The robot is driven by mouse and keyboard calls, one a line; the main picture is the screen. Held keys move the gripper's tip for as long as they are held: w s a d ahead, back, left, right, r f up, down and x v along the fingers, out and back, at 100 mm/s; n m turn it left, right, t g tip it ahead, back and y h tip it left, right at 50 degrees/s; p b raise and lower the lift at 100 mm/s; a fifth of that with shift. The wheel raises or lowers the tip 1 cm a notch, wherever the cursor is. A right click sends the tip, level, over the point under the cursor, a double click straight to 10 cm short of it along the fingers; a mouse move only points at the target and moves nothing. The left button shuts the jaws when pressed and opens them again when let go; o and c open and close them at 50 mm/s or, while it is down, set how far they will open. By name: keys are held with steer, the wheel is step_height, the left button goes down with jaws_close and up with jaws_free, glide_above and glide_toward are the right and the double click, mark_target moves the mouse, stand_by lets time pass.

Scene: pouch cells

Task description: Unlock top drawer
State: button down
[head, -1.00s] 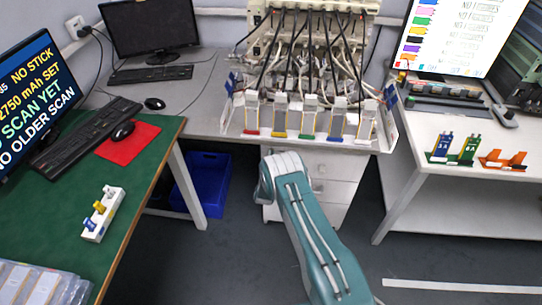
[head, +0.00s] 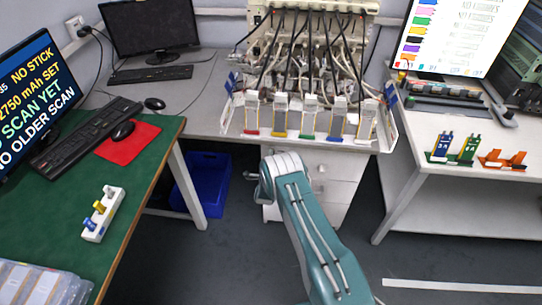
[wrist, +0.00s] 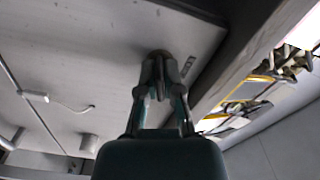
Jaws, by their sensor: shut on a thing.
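The white drawer cabinet (head: 340,168) stands under the bench, with my teal arm in front of its left part. In the wrist view, a pale drawer front (wrist: 95,60) fills the upper left, with a handle (wrist: 38,96) on it. My gripper (wrist: 160,80) is at the front near a corner, its fingers closed together on a small dark round lock piece (wrist: 158,54). The fingers hide most of that piece, so I cannot tell its turn angle. In the head view, my arm hides most of the gripper.
The bench above carries a rack of cables and several pouch cells (head: 310,115). A blue bin (head: 208,180) stands on the floor left of the cabinet. A green table (head: 150,170) is at left, a white table (head: 460,180) at right.

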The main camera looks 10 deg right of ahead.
steer(key=shift+s+d+f+m, duration=0.1)
steer(key=shift+m, duration=0.9)
steer(key=shift+f+m, duration=0.1)
steer(key=shift+m, duration=0.9)
steer(key=c, duration=0.8)
jaws_free()
steer(key=shift+f, duration=0.1)
steer(key=shift+d, duration=0.1)
steer(key=shift+s, duration=0.1)
steer(key=v, duration=1.1)
steer(key=shift+s+a, duration=0.25)
steer(key=shift+s, duration=0.05)
